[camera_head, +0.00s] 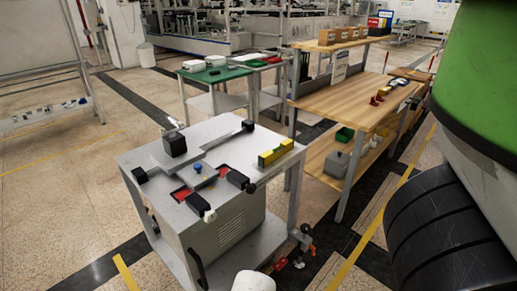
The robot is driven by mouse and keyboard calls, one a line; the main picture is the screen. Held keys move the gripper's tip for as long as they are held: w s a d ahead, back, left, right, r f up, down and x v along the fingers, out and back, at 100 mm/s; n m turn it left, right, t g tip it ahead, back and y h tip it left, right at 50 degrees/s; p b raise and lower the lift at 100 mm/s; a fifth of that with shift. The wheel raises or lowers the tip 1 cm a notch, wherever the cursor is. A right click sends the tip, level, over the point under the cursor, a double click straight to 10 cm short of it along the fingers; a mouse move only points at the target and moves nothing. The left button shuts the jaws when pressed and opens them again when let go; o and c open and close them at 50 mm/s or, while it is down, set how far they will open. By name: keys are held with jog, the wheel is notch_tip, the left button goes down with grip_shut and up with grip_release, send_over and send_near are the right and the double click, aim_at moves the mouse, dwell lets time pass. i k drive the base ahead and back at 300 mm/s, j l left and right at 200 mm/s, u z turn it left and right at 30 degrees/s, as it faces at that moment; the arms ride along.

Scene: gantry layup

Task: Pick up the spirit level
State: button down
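The spirit level (276,151) is a short yellow bar with dark markings. It lies near the back right edge of a grey metal work table (215,132), and nothing covers it. My gripper is not in view, so its place relative to the level cannot be seen.
The grey table also holds a dark block (174,143), several black-ended clamps and red patches around a blue knob (198,168). A wooden workbench (350,98) with shelves stands to the right behind it. A green-topped table (213,74) stands behind. Floor is open at left.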

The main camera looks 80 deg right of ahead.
aim_at(268, 157)
jog(key=z, duration=1.75)
jog(key=i+l+u, duration=0.15)
jog(key=u, duration=0.2)
jog(key=i+l+u, duration=0.1)
jog(key=l+u, duration=0.2)
jog(key=i+j, duration=0.05)
